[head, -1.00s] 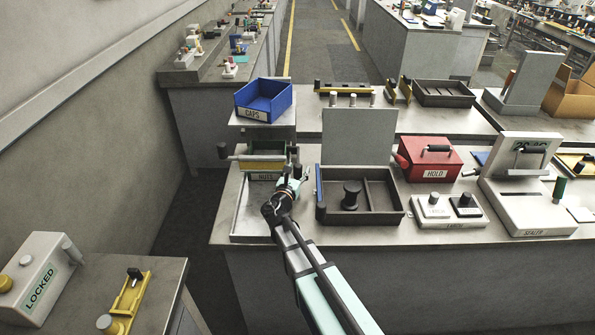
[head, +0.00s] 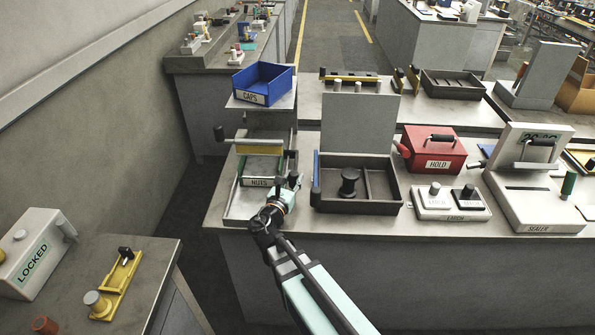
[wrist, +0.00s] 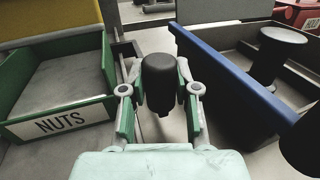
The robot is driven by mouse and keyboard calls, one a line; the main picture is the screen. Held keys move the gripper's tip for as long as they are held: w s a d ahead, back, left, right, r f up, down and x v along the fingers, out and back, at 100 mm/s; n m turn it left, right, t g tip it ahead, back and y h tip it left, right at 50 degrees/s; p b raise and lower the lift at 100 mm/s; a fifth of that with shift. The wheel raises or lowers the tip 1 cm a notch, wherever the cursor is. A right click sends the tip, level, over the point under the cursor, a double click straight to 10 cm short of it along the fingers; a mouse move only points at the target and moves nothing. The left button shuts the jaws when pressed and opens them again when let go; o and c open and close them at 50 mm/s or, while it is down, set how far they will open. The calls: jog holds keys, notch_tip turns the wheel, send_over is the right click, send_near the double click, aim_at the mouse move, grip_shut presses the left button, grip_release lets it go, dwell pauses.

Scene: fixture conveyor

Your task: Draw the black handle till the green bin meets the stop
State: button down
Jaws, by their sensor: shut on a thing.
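The green bin (head: 262,165), labelled NUTS, sits in a shallow tray (head: 233,210) on the bench, below the blue bin's shelf. In the wrist view the green bin (wrist: 62,118) is at the left and looks empty. My gripper (head: 288,184) is at its right side. In the wrist view my gripper's fingers (wrist: 160,95) lie on both sides of the upright black handle (wrist: 158,68) and are shut on it. The handle's link to the bin is mostly hidden. A strip of tray shows in front of the bin; I cannot make out the stop for certain.
A dark divided tray (head: 355,200) with a blue left edge (wrist: 225,75) stands close to the right of my gripper. The blue CAPS bin (head: 263,85) is on a shelf behind.

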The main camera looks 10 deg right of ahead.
jog(key=shift+s+a, duration=0.1)
jog(key=shift+s, duration=0.5)
jog(key=c, duration=0.8)
grip_release()
jog(key=shift+w, duration=0.1)
jog(key=shift+v, duration=3.8)
